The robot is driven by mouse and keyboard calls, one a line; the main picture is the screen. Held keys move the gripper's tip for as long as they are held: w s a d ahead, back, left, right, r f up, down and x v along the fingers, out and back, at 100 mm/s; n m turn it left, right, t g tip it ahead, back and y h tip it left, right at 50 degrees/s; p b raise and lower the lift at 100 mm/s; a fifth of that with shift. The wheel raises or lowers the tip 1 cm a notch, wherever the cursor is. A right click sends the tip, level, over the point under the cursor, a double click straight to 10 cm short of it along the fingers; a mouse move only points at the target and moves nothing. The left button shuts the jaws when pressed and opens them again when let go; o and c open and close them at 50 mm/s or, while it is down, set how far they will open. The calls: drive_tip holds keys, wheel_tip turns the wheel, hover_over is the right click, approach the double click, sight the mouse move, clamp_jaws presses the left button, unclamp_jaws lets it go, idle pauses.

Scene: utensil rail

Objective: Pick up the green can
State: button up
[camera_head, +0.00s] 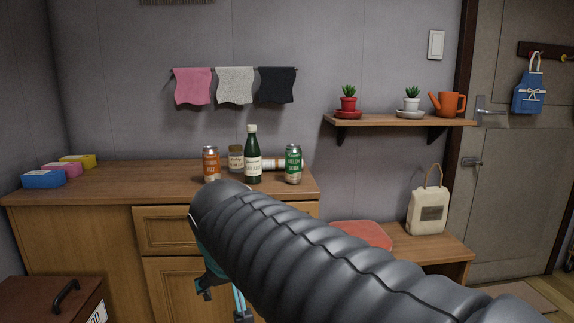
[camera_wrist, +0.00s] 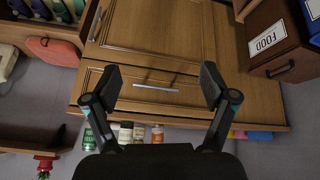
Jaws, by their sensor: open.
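The green can (camera_head: 293,164) stands upright near the right end of the wooden cabinet top (camera_head: 110,177), right of a dark green bottle (camera_head: 253,158). In the wrist view, which is turned upside down, the green can (camera_wrist: 89,138) shows at the lower left, partly hidden by my gripper's left finger. My gripper (camera_wrist: 162,84) is open and empty, in front of the cabinet's drawer and door, apart from the can. In the head view my arm hides most of it; part of my gripper (camera_head: 222,292) shows at the lower middle.
An orange can (camera_head: 211,163) and a jar (camera_head: 236,158) stand left of the bottle; a pale roll lies behind. Coloured boxes (camera_head: 44,179) sit at the far left. A shelf (camera_head: 390,121) with plants hangs at right, above a bench with a bag (camera_head: 428,212). The cabinet top's middle left is clear.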

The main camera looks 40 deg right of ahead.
drive_tip(key=w+d+r+m+h, duration=0.2)
drive_tip(key=w+d+r+m, duration=0.1)
drive_tip(key=w+d+r, duration=0.4)
drive_tip(key=w+d+r+m+h, duration=0.3)
drive_tip(key=w+d, duration=0.3)
drive_tip(key=w, duration=0.3)
drive_tip(key=m+g+h, duration=0.3)
drive_tip(key=m+h, duration=0.1)
drive_tip(key=m, duration=0.3)
approach(293, 160)
drive_tip(key=shift+n+t, duration=0.3)
drive_tip(key=x, duration=0.7)
drive_tip(key=shift+w, duration=0.25)
drive_tip(key=shift+w+p+x, duration=0.15)
drive_tip(key=shift+p+x, duration=0.2)
drive_tip(key=shift+x, duration=0.95)
drive_tip(key=shift+w+p+x, duration=0.15)
drive_tip(key=shift+p+x, duration=0.2)
drive_tip(key=shift+x, duration=1)
drive_tip(key=shift+a+r, duration=0.1)
drive_tip(key=c, duration=0.9)
